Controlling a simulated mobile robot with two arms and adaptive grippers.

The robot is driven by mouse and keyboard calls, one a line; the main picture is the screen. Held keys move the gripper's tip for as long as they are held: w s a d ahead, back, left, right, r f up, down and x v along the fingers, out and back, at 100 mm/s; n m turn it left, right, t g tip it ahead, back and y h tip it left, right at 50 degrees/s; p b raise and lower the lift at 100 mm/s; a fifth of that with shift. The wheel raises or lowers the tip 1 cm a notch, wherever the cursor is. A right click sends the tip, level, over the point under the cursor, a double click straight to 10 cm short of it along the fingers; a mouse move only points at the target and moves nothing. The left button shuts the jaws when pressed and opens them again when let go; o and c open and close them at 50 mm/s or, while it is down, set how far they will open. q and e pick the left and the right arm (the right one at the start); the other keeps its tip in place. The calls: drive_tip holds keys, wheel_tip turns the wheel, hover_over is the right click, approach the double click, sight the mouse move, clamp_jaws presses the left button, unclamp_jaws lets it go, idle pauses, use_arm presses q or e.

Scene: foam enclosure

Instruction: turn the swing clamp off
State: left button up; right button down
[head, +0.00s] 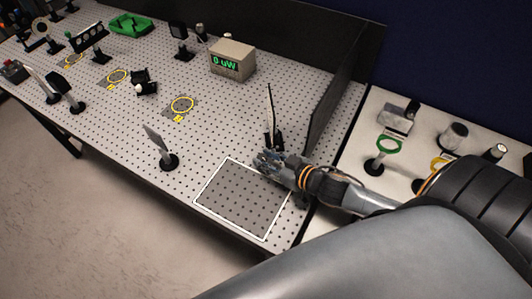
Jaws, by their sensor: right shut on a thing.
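My right gripper (265,161) reaches in from the right and is shut at the far edge of a white-outlined grey rectangle on the perforated bench. Its fingers are at the foot of a thin, dark upright piece (271,118) on a small dark base. The swing clamp cannot be clearly made out; what the fingers hold there appears to be part of it, mostly hidden by the hand. Whether its lever is on or off cannot be told. My left gripper is not in view.
The outlined rectangle (240,205) is empty. A mounted plate (159,146) stands to the left. A power meter (232,60) reading 0 uW sits at the back. A dark foam wall (338,92) rises behind right. A side table (352,155) holds several optics parts.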

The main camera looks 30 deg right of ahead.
drive_tip(key=shift+n+y, duration=0.3)
drive_tip(key=c, duration=1)
unclamp_jaws()
drive_tip(key=shift+w, duration=0.1)
drive_tip(key=shift+d, duration=0.1)
drive_tip(key=shift+v, duration=3.95)
